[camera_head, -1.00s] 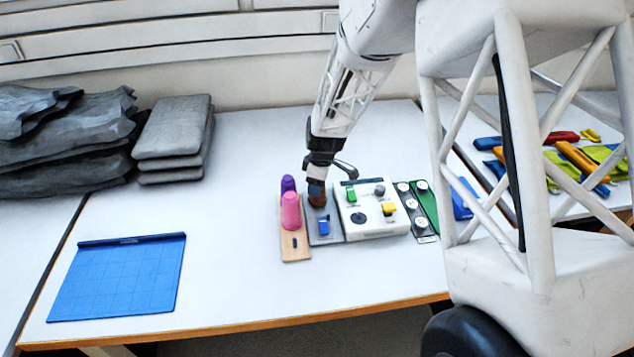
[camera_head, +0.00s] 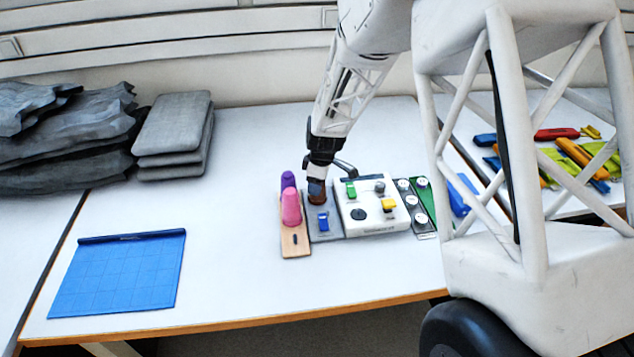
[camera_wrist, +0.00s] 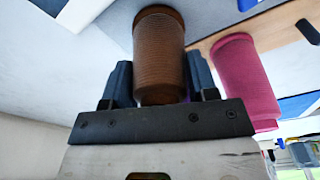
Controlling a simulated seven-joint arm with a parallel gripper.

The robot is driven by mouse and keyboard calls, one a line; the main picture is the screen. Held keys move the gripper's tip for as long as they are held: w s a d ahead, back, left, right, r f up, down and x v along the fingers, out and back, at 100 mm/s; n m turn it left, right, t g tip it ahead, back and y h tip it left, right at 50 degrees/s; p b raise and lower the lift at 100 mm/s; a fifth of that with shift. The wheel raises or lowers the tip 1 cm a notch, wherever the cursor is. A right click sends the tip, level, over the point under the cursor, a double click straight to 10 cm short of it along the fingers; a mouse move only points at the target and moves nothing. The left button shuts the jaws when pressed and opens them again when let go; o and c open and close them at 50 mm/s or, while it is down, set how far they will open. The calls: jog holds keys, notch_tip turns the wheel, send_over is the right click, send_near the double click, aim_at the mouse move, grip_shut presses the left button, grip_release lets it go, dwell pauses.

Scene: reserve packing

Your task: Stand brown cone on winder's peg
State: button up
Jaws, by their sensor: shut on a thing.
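The brown cone (camera_head: 317,199) is between the two fingers of my gripper (camera_head: 317,183), over the back part of a grey plate (camera_head: 333,232) with a blue block on it, which looks like the winder. In the wrist view the ribbed brown cone (camera_wrist: 160,45) sits between the dark fingers of my gripper (camera_wrist: 160,83), which is shut on it. The winder's peg does not show; the cone and gripper cover that part of the plate. I cannot tell whether the cone touches the plate.
A wooden board (camera_head: 296,248) with a pink cone (camera_head: 291,208), a purple cone (camera_head: 288,180) and a bare peg stands close left. A white control box (camera_head: 372,222) with colored parts stands close right. A blue mat (camera_head: 118,275) lies at left, with clear table between.

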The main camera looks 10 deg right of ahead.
dwell(0.7)
jog(key=o, duration=1.4)
jog(key=shift+f, duration=0.1)
notch_tip(320, 180, up, 11)
dwell(1.5)
jog(key=s+d+r+m+t, duration=0.1)
jog(key=s+d+r+m, duration=0.15)
jog(key=s+r, duration=0.55)
jog(key=s+d+r+m, duration=0.1)
jog(key=s+r+m, duration=0.35)
jog(key=s, duration=0.55)
jog(key=s+d+r+m, duration=0.1)
jog(key=s+m, duration=0.1)
jog(key=s, duration=0.5)
jog(key=s+d+r+m+h, duration=0.1)
jog(key=s+m, duration=0.1)
jog(key=s, duration=0.4)
jog(key=s+d+r+m+t, duration=0.1)
jog(key=s+r+m, duration=0.1)
jog(key=s, duration=0.5)
jog(key=shift+s+m, duration=0.35)
jog(key=shift+m, duration=0.05)
